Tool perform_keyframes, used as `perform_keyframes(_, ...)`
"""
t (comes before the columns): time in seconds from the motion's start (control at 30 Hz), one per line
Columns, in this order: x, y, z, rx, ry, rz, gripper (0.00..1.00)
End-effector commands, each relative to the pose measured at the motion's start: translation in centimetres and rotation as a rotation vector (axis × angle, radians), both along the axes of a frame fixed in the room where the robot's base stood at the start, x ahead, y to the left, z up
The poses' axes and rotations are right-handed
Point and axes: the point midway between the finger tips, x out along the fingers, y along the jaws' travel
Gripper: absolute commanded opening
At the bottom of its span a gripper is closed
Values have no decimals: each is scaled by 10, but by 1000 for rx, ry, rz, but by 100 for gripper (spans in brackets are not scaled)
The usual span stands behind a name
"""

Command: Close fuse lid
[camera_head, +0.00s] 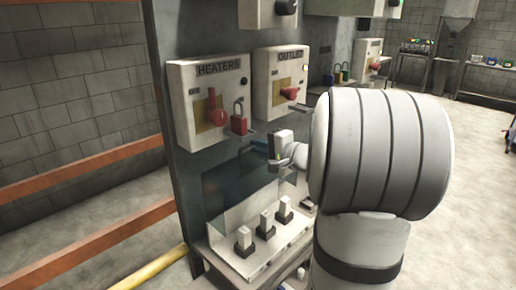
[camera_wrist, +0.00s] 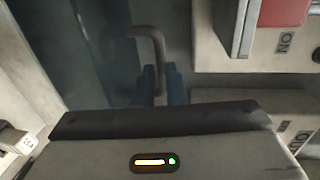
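The fuse lid (camera_head: 232,182) is a see-through, bluish panel standing raised at the back of the white fuse box (camera_head: 236,262). It also shows as a dark glassy pane in the wrist view (camera_wrist: 85,50). The lid's grey bent handle (camera_wrist: 152,40) runs down between the two dark blue fingers of my gripper (camera_wrist: 161,85). The gap between the fingers is narrow and the handle appears to fill it, so my gripper looks shut on it. In the head view my gripper (camera_head: 280,150) is at the lid's upper edge, and my arm hides part of the area.
Above are the HEATERS box (camera_head: 207,90) with a red switch and padlock, and the OUTLET box (camera_head: 281,85). Several fuse blocks (camera_head: 265,224) stand in the fuse box. In the wrist view, a pale panel box (camera_wrist: 220,45) is close at right.

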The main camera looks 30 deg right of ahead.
Motion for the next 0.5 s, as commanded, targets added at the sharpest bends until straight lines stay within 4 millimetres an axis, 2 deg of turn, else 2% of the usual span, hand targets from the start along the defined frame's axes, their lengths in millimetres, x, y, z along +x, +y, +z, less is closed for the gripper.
perform_keyframes(0.1, 0, 0, -2, 1, 4, 1, 0)
perform_keyframes(0.5, 0, 1, -2, 0, 3, 1, 0)
